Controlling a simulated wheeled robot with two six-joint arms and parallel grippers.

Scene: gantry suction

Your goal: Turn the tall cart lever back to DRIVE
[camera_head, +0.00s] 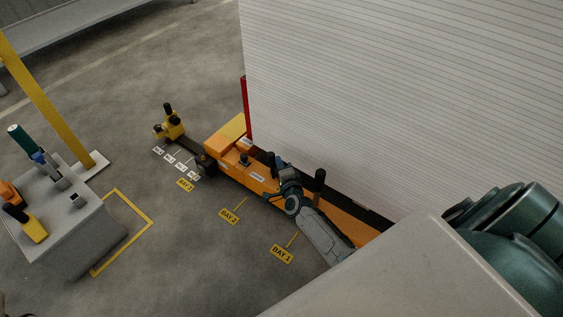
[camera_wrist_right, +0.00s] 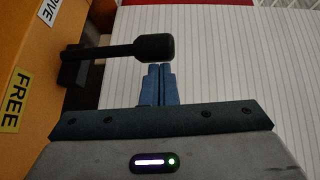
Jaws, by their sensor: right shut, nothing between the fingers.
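In the right wrist view the cart lever (camera_wrist_right: 120,50) is a dark rod with a thick black knob. It reaches rightward from its pivot on an orange panel, which bears a white DRIVE label (camera_wrist_right: 48,8) and a yellow FREE label (camera_wrist_right: 14,100). My right gripper (camera_wrist_right: 160,72) is shut and empty. Its blue fingertips lie just below the knob in that picture; I cannot tell whether they touch it. In the head view my right gripper (camera_head: 283,168) is over the orange cart (camera_head: 228,170), partly hiding the levers there. My left gripper is not in view.
A white slatted wall (camera_head: 400,90) stands close behind the cart. A black upright handle (camera_head: 319,180) rises right of my gripper. A grey pedestal (camera_head: 90,225) with tools stands at left beside a yellow post (camera_head: 50,105). Floor between pedestal and cart is clear.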

